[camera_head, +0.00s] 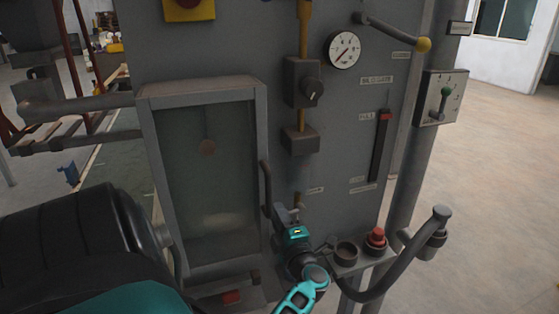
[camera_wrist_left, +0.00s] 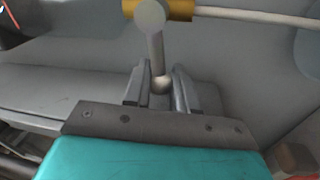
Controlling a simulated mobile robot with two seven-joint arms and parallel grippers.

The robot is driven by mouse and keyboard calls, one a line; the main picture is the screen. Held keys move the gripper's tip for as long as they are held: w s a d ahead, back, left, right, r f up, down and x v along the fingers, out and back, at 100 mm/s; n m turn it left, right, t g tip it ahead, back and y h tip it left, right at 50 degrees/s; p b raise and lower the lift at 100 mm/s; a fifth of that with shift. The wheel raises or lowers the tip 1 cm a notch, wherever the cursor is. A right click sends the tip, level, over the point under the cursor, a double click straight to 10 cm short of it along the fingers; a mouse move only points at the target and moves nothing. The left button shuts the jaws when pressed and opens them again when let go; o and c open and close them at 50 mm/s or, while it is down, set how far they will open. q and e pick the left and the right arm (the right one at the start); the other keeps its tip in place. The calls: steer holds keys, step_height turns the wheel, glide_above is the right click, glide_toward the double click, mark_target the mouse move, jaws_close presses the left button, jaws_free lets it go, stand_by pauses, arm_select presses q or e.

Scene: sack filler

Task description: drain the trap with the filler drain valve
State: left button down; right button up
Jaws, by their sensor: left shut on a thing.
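The filler drain valve shows in the left wrist view as a brass body (camera_wrist_left: 180,10) on a pale pipe, with a grey lever (camera_wrist_left: 156,48) hanging from it. The lever's rounded end sits between the two fingers of my left gripper (camera_wrist_left: 161,92), which is shut on it. In the head view my left gripper (camera_head: 297,220) is at the lower front of the grey panel, just right of the windowed box. The valve there is small and largely hidden by the gripper. My right gripper is in neither view.
A windowed grey box (camera_head: 150,150) stands left of the gripper. A red button (camera_head: 376,238) and a dark round cup (camera_head: 346,252) sit close on its right, with a curved grey pipe (camera_head: 385,283) below.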

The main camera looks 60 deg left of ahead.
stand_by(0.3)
arm_select(q)
steer(key=c, duration=0.9)
jaws_free()
steer(key=shift+c, duration=0.2)
